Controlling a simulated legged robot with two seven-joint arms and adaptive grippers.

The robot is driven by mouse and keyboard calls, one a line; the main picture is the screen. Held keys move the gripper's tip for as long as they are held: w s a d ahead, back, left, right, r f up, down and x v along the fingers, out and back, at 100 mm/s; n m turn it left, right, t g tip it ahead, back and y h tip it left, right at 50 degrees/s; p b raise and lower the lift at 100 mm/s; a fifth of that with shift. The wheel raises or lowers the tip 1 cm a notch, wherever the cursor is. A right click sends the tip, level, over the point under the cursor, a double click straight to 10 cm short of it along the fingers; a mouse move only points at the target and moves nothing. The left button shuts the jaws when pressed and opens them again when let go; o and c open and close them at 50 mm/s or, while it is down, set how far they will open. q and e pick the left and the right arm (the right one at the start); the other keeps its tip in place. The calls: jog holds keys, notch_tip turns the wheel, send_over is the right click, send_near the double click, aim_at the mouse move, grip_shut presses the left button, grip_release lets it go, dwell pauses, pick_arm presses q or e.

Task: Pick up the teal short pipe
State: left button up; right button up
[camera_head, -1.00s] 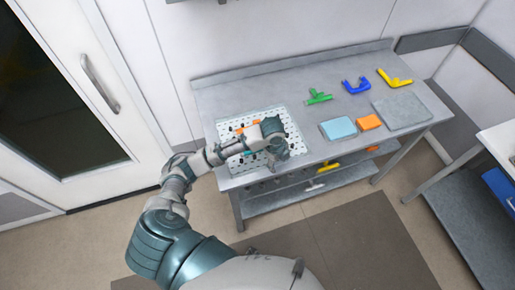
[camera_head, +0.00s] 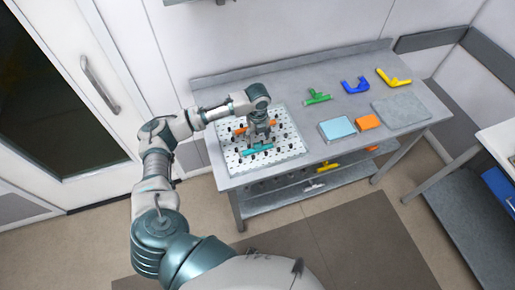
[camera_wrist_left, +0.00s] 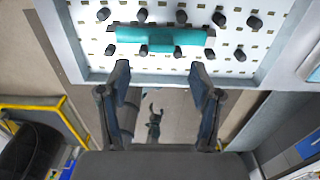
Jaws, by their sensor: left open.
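The teal short pipe (camera_head: 262,149) lies across the front part of a white pegboard tray (camera_head: 290,150) on the workbench. In the left wrist view the teal pipe (camera_wrist_left: 170,36) lies horizontally among dark pegs near the top. My left gripper (camera_head: 258,136) points down over the tray, close to the pipe and partly in front of the orange piece behind it. In the left wrist view its fingers (camera_wrist_left: 160,73) are spread with nothing between them, and the pipe shows beyond the tips. I cannot tell the exact height of the tips above the tray. My right gripper is not in view.
An orange piece (camera_head: 239,130) lies behind the pipe on the tray. A grey plate (camera_head: 400,108) lies at the right.

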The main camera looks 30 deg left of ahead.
aim_at(258, 143)
pick_arm(q)
jog(key=shift+d+f, duration=0.2)
jog(key=shift+f, duration=0.5)
jog(key=f, duration=0.3)
jog(key=shift+w+a+f+p, duration=0.2)
jog(key=shift+a+f+p, duration=0.05)
jog(key=shift+a+p, duration=0.1)
jog(key=shift+a+f, duration=0.15)
jog(key=shift+f, duration=0.4)
jog(key=shift+a+f, duration=0.15)
jog(key=shift+f, duration=0.35)
jog(key=shift+d, duration=0.1)
jog(key=shift+d+r, duration=0.1)
jog(key=shift+d, duration=0.15)
jog(key=c, duration=0.5)
jog(key=shift+d, duration=0.15)
grip_shut()
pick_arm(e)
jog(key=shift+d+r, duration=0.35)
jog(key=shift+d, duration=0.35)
